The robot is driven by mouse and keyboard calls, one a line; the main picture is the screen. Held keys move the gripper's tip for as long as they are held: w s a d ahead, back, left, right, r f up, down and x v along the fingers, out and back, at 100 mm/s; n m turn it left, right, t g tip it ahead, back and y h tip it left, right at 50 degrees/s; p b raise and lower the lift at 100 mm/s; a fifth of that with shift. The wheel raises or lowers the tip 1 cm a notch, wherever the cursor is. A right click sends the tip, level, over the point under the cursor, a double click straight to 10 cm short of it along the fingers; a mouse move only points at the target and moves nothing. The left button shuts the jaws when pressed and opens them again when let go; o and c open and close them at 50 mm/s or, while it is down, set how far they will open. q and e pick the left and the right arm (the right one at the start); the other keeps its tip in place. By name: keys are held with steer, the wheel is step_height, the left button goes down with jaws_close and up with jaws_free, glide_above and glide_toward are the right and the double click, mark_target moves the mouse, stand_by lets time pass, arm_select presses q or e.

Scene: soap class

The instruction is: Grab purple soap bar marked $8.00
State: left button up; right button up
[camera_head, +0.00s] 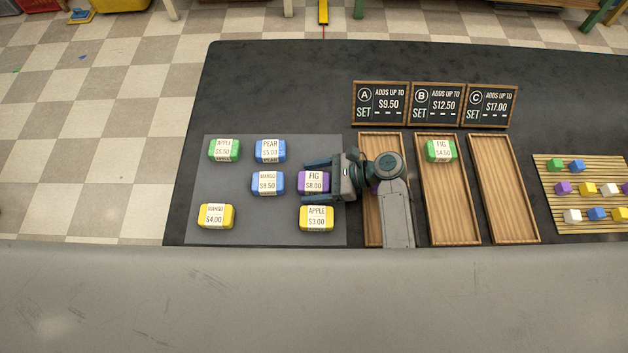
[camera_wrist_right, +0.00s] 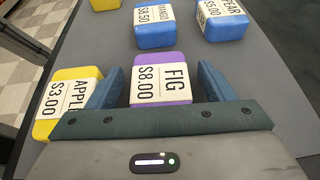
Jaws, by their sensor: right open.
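The purple soap bar (camera_head: 303,182) has a white label reading FIG $8.00 and lies on the grey mat (camera_head: 240,235). In the right wrist view the purple soap (camera_wrist_right: 163,62) sits between the two fingers, with a gap on each side. My right gripper (camera_head: 318,182) is open around the bar, one finger at the far side and one at the near side. In the right wrist view the fingers of my right gripper (camera_wrist_right: 160,90) are spread. My left gripper is not in view.
A yellow APPLE $3.00 soap (camera_head: 316,218) lies close beside the near finger. A blue MANGO $8.50 soap (camera_head: 267,183) is just left of the purple bar. Other soaps lie on the mat. A green FIG soap (camera_head: 441,150) is in the middle wooden tray (camera_head: 452,205).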

steer(key=c, duration=1.1)
steer(key=shift+r, duration=0.1)
